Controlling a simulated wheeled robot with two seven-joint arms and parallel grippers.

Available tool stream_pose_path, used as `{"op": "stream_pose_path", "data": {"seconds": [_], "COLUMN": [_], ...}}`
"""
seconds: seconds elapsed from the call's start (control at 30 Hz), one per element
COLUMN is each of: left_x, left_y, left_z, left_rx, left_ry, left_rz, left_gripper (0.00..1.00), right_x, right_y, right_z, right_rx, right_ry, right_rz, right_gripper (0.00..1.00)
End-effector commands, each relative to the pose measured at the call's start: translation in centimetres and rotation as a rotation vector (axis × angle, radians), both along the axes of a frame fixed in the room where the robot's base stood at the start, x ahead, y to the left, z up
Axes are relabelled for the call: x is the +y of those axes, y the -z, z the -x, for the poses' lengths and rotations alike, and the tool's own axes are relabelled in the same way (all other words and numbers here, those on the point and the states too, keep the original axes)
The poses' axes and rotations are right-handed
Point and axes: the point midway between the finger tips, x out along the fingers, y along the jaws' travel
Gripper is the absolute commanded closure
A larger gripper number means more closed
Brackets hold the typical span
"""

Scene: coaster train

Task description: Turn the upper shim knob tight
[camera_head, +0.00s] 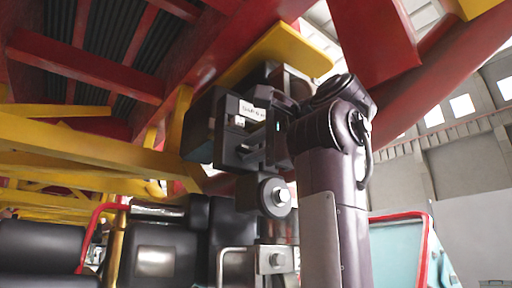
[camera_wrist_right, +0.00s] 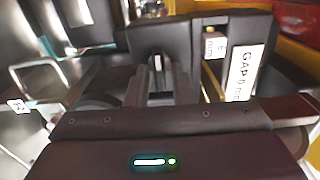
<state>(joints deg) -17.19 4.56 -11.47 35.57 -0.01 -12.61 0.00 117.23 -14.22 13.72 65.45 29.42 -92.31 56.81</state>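A black block assembly (camera_head: 232,135) hangs under the red and yellow beams, with a white label (camera_head: 253,112) on its face. The wrist view shows the label (camera_wrist_right: 243,72) reading roughly "GAP 6 mm". My right gripper (camera_wrist_right: 160,75) has its two grey fingers close together, up against a dark part of this assembly. A narrow pale slit shows between the fingertips. In the head view my right gripper (camera_head: 272,125) is at the right side of the block, mostly dark on dark. The upper shim knob cannot be made out clearly; the gripper may hide it. My left gripper is not in view.
Below the block is a dark round wheel (camera_head: 272,195) with a metal bolt, and a grey bracket (camera_head: 262,262) with another bolt. Black seats (camera_head: 160,255) stand lower left. Yellow beams (camera_head: 90,150) and red beams (camera_head: 80,65) crowd the space above and left.

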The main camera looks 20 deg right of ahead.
Motion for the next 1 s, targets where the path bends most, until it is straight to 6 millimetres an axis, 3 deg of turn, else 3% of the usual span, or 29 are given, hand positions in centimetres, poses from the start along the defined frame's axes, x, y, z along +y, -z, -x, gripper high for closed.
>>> {"op": "stream_pose_path", "data": {"seconds": [0.1,0.4,0.8,1.0], "left_x": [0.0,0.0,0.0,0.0], "left_y": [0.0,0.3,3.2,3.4], "left_z": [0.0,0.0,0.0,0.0], "left_rx": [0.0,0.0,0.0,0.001], "left_ry": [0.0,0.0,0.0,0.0], "left_rz": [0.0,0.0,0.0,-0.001], "left_gripper": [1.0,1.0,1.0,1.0], "right_x": [0.0,-0.1,-2.2,-2.6], "right_y": [0.0,0.1,0.3,0.1], "right_z": [0.0,0.4,6.1,7.2], "right_rx": [0.0,-0.001,-0.002,0.001], "right_ry": [0.0,0.0,0.001,0.0], "right_rz": [0.001,0.001,0.0,0.001], "right_gripper": [0.67,0.67,0.67,0.67]}}
